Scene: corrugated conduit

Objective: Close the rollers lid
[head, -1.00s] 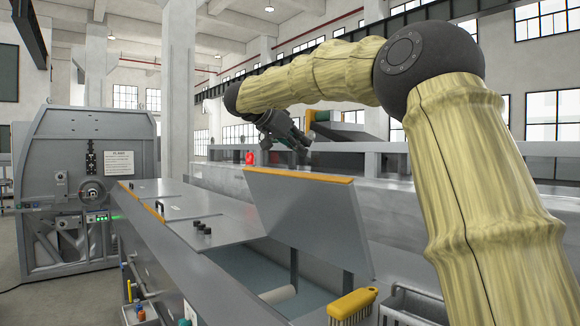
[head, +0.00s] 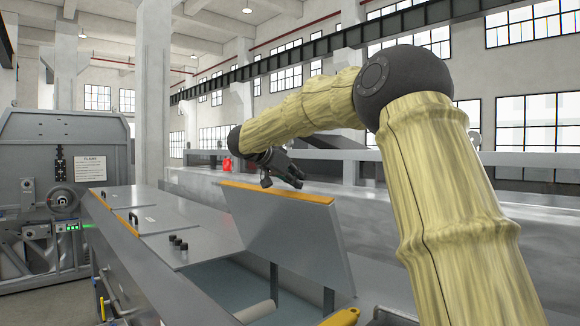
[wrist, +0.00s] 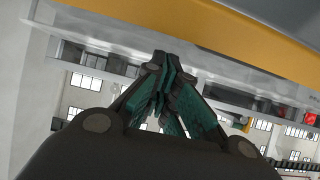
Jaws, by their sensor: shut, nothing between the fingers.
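The rollers lid (head: 288,238) is a grey flat panel with an orange strip along its top edge. It stands raised and tilted over an opening in the long grey machine housing (head: 165,285). Part of a pale roller (head: 257,311) shows in the opening below it. My gripper (head: 284,184) is just above and behind the lid's top edge, its fingers shut and empty. In the wrist view the shut fingers (wrist: 165,75) point toward the lid's orange edge (wrist: 235,40), which runs across the top right. I cannot tell whether they touch it.
Two closed lids with black handles (head: 134,220) lie to the left along the housing. A control cabinet (head: 60,190) stands at far left.

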